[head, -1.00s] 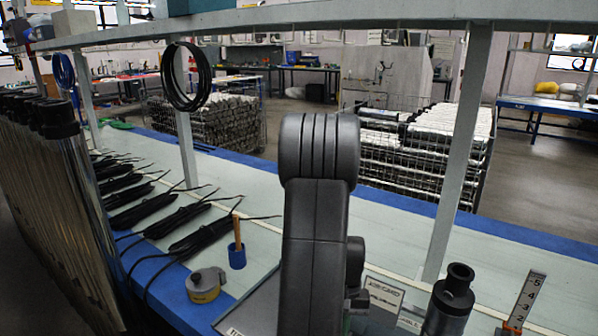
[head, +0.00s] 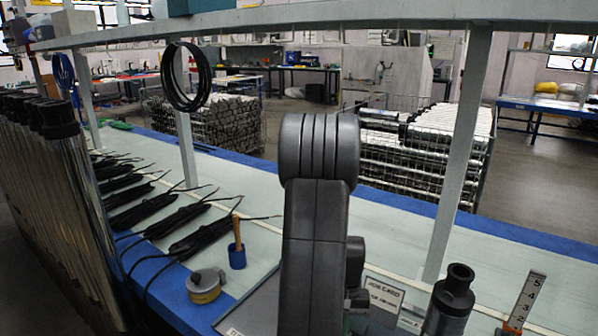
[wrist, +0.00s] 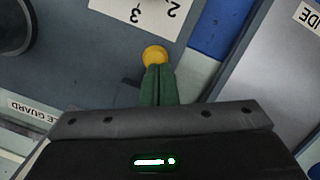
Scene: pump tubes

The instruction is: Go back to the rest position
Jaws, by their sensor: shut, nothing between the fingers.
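In the wrist view my gripper (wrist: 158,85) shows as two green fingers pressed together, with nothing between them. A round yellow object (wrist: 155,56) lies just beyond the fingertips in the picture; I cannot tell whether they touch it. In the head view my dark grey arm fills the middle and hides my gripper and part of the bench.
The bench (head: 400,222) holds a black tube end (head: 452,296), a numbered upright plate (head: 525,302), a job card (head: 383,292), a tape roll (head: 205,286), a blue cup with a wooden handle (head: 237,256) and several black cable bundles (head: 180,216). Shelf posts (head: 460,150) rise from it.

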